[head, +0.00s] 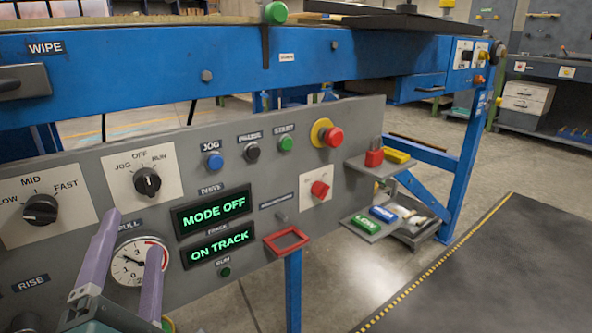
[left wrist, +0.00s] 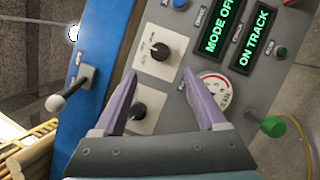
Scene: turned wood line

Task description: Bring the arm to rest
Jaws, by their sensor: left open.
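My left gripper (head: 134,228) is in the lower left of the head view, its two purple fingers spread and empty. It is in front of a grey control panel (head: 75,262), overlapping the pull gauge (head: 131,262). In the left wrist view the open fingers (left wrist: 159,74) have nothing between their tips; a mode knob (left wrist: 160,51) shows beyond them. I cannot tell any contact. My right gripper is not in view.
Lit displays read MODE OFF (head: 214,211) and ON TRACK (head: 220,249). A red stop button (head: 333,136) and an empty red frame (head: 287,242) stick out to the right. A blue machine beam (head: 180,75) runs above. Open floor (head: 365,275) lies right.

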